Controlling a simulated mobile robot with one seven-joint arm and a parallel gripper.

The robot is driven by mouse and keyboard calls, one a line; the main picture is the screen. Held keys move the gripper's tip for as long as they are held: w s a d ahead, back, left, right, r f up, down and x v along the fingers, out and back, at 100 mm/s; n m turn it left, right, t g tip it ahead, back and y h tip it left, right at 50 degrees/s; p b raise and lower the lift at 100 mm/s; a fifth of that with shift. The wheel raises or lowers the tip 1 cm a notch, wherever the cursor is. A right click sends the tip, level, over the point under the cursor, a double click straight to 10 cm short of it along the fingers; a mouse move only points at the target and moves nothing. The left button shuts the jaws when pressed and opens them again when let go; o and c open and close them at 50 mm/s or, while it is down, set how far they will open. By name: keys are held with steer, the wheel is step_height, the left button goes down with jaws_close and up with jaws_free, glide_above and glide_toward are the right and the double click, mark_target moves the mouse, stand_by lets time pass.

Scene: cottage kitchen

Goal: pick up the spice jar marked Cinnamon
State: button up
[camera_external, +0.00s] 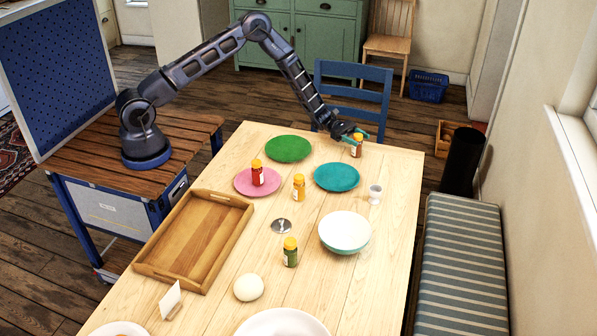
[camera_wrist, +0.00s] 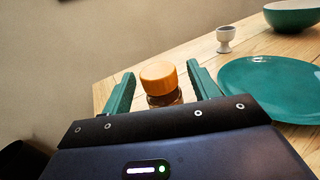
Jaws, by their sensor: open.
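A small spice jar with an orange cap (camera_external: 357,148) stands upright at the far end of the table. Its label is too small to read in the outside view and hidden in the wrist view. My gripper (camera_external: 351,136) is at this jar, with its green fingers open. In the wrist view, the jar's orange cap (camera_wrist: 158,77) is between the two spread fingers, and its brownish body is mostly hidden below. Other jars stand upright: a red one (camera_external: 257,175) on the pink plate, a yellow-orange one (camera_external: 299,189) mid-table, and a green one (camera_external: 290,255) nearer the front.
A teal plate (camera_external: 336,177) lies close to the jar, also on the right in the wrist view (camera_wrist: 265,88). A white egg cup (camera_external: 375,194) and a bowl (camera_external: 345,234) stand beyond it. A green plate (camera_external: 288,148) and wooden tray (camera_external: 160,270) are left. A blue chair (camera_external: 352,72) backs the table end.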

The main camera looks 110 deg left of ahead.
steer(key=c, duration=1.1)
steer(key=shift+c, duration=0.2)
